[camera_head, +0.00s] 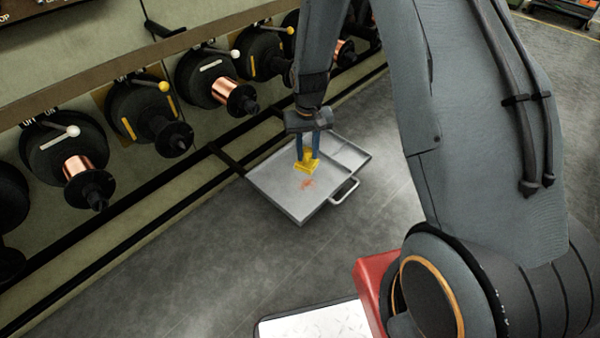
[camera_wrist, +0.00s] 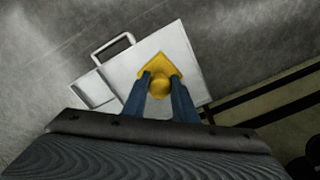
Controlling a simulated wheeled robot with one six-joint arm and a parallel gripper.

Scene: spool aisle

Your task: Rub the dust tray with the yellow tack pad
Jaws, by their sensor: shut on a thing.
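The dust tray (camera_head: 268,188) is a flat grey metal tray with a low rim, a divided section at its far right and a handle (camera_head: 344,191) at its front right. A reddish-orange dust patch (camera_head: 307,184) lies on its floor. My gripper (camera_head: 312,150) is shut on the yellow tack pad (camera_head: 307,165) and holds it over the tray, just beside the dust patch. I cannot tell whether the pad touches the tray. In the wrist view the pad (camera_wrist: 160,66) sits between the blue fingers (camera_wrist: 160,92), over the tray (camera_wrist: 183,42); the dust patch is hidden there.
A rack of dark spool holders with levers (camera_head: 150,115) and copper spools (camera_head: 228,93) runs along the left and back. A dark rail (camera_head: 170,190) passes behind the tray. A white plate (camera_head: 315,322) lies at the bottom. Grey floor (camera_head: 200,270) is clear in front of the tray.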

